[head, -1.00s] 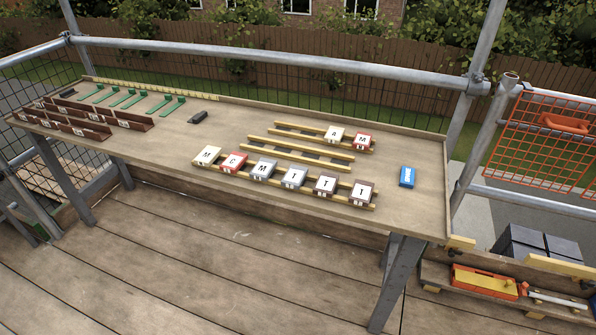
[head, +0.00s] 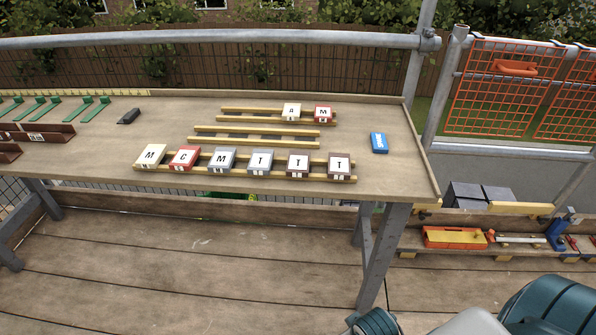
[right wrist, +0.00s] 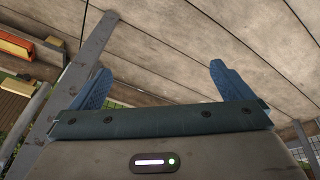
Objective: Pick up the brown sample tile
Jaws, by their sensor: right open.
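A front row of lettered tiles sits on yellow rails on the wooden table in the head view. At its right end are two brownish tiles marked T: a dark brown one (head: 298,166) and a greyer brown one (head: 339,168). I cannot tell which is the sample tile. My right gripper (right wrist: 160,82) is open and empty in the right wrist view, its two blue fingers wide apart over floor boards, away from the tiles. In the head view only parts of my right arm show at the bottom right. My left gripper is not in view.
A blue block (head: 379,142) lies to the right. A table leg (head: 383,255) stands in front. A low shelf (head: 455,249) holds tools.

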